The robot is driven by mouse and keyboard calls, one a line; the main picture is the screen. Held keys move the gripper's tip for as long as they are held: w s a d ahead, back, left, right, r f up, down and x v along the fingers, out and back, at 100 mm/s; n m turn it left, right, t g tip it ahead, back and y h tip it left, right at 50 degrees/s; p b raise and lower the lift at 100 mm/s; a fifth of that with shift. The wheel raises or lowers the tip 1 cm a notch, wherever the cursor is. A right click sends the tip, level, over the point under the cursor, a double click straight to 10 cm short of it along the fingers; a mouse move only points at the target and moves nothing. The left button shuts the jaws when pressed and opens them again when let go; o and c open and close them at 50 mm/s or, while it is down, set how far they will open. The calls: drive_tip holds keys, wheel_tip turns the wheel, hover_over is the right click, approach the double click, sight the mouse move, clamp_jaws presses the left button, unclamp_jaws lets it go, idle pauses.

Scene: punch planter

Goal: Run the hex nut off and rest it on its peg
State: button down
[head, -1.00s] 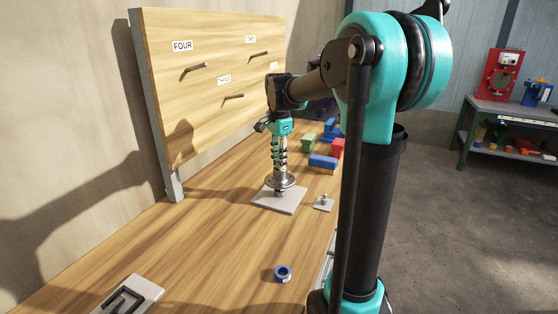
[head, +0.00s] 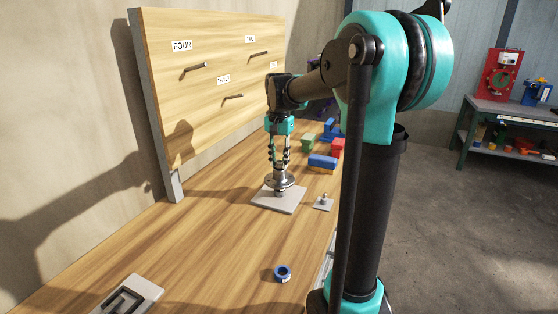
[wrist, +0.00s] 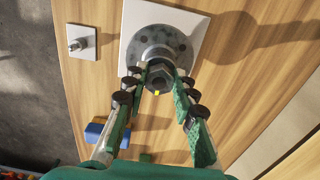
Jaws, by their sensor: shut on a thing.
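A grey metal flange (head: 280,180) stands on a pale square plate (head: 278,201) on the bench. In the wrist view the round flange (wrist: 156,42) carries a dark hex nut (wrist: 159,77) with a small yellow mark beside it. My gripper (wrist: 160,74) points down at the flange, its fingers shut on the hex nut's two sides. A small grey plate with a short upright peg (head: 324,200) is just right of the flange plate; the peg (wrist: 77,44) is bare and at the upper left in the wrist view.
Blue (head: 323,161), green and red blocks sit behind the flange. A board with labelled pegs (head: 215,70) stands along the left.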

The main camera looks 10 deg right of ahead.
sight(279, 163)
drive_tip(key=shift+r, duration=0.1)
drive_tip(key=shift+r, duration=1.85)
